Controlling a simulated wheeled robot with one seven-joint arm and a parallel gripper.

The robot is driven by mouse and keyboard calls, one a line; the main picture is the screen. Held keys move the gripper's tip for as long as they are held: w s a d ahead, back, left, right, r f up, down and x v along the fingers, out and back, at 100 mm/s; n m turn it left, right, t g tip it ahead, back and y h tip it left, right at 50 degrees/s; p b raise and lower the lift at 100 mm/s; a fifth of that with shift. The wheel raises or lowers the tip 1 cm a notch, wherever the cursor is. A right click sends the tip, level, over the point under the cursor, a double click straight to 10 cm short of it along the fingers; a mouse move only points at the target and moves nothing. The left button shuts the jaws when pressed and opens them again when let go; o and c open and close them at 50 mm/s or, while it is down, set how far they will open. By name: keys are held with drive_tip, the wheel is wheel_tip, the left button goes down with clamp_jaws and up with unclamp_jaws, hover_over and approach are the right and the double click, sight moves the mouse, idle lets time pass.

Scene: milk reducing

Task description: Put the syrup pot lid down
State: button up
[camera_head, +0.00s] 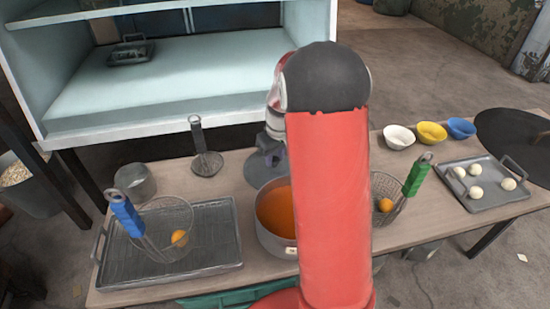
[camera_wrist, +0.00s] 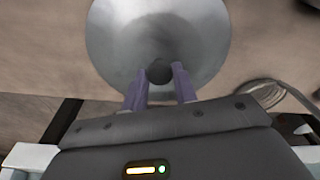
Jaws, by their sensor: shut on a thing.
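My gripper (camera_head: 270,148) is shut on the dark knob of the grey metal syrup pot lid (camera_head: 237,168). In the wrist view the gripper's two purple fingers (camera_wrist: 160,78) pinch the knob, and the round lid (camera_wrist: 160,25) fills the top middle. The lid is at the far side of the pot, over the back of the table. I cannot tell whether it touches the table. The open syrup pot (camera_head: 268,240) holds orange liquid. My red arm hides its right part and some of the lid.
A strainer with a blue handle (camera_head: 127,214) rests over a ridged tray (camera_head: 218,235) at left. A skimmer (camera_head: 207,164) lies left of the lid. A green-handled strainer (camera_head: 417,175), small bowls (camera_head: 431,133) and a tray of white balls (camera_head: 490,203) are at right.

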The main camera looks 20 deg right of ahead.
sight(278, 170)
drive_tip(key=shift+f, duration=0.15)
drive_tip(key=o, duration=1.1)
drive_tip(key=s+a+r+t+p, duration=0.15)
drive_tip(key=s+r, duration=0.25)
drive_tip(key=r, duration=0.5)
drive_tip(key=s+a+r+g+p, duration=0.1)
drive_tip(key=s+a+r, duration=0.15)
drive_tip(key=r, duration=0.55)
drive_tip(key=s+a+r+t, duration=0.1)
drive_tip(key=s+a, duration=0.1)
drive_tip(key=s, duration=0.4)
drive_tip(key=s+a+m+t, duration=0.1)
drive_tip(key=s+a, duration=0.1)
drive_tip(key=s, duration=0.5)
drive_tip(key=s+a+r+m+t, duration=0.1)
drive_tip(key=s+a, duration=0.2)
drive_tip(key=s, duration=0.4)
drive_tip(key=shift+s+a+r+t, duration=0.1)
drive_tip(key=shift+s+r+t, duration=0.15)
drive_tip(key=shift+r, duration=0.05)
